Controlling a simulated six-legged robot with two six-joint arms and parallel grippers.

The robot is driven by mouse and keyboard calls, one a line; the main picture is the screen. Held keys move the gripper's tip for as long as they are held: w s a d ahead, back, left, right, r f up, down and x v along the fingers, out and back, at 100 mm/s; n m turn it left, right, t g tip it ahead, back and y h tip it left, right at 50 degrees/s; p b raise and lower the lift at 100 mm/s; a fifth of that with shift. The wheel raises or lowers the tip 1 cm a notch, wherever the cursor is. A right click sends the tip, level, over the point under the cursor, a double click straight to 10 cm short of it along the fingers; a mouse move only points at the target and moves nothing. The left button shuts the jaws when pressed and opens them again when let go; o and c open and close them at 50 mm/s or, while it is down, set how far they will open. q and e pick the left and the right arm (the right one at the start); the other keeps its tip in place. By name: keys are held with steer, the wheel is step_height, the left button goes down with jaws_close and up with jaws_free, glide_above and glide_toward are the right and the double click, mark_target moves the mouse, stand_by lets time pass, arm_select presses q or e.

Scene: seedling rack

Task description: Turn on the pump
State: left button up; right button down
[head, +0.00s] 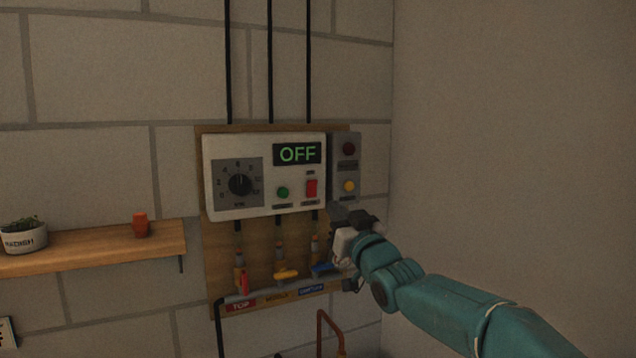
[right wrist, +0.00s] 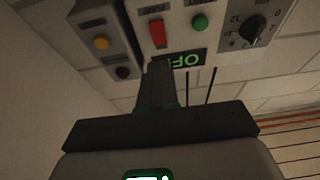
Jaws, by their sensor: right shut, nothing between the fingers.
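A white control box (head: 262,208) hangs on a wooden board. Its display (head: 297,153) reads OFF in green. Below the display are a round green button (head: 283,192) and a red switch (head: 312,188); a black dial (head: 240,184) is at the left. My right gripper (head: 340,210) is shut and empty, just below and right of the red switch. In the right wrist view, the picture is upside down; the shut fingers (right wrist: 159,72) point towards the red switch (right wrist: 157,33) and overlap the display's edge. I cannot tell whether they touch anything. My left gripper is not in view.
A grey box (head: 346,166) with a dark red lamp and yellow button adjoins the control box. Below are pipes with red (head: 244,283), yellow (head: 286,274) and blue (head: 322,268) valve handles. A shelf (head: 90,246) with pots is left. The right wall is bare.

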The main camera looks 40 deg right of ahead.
mark_target(312, 184)
steer(key=p+x, duration=0.4)
steer(key=x, duration=0.4)
steer(key=shift+w+d+r+p, duration=0.15)
steer(key=shift+w+p, duration=0.2)
steer(key=shift+p, duration=0.05)
steer(key=shift+w+d, duration=0.1)
steer(key=shift+w, duration=0.1)
steer(key=shift+s, duration=0.15)
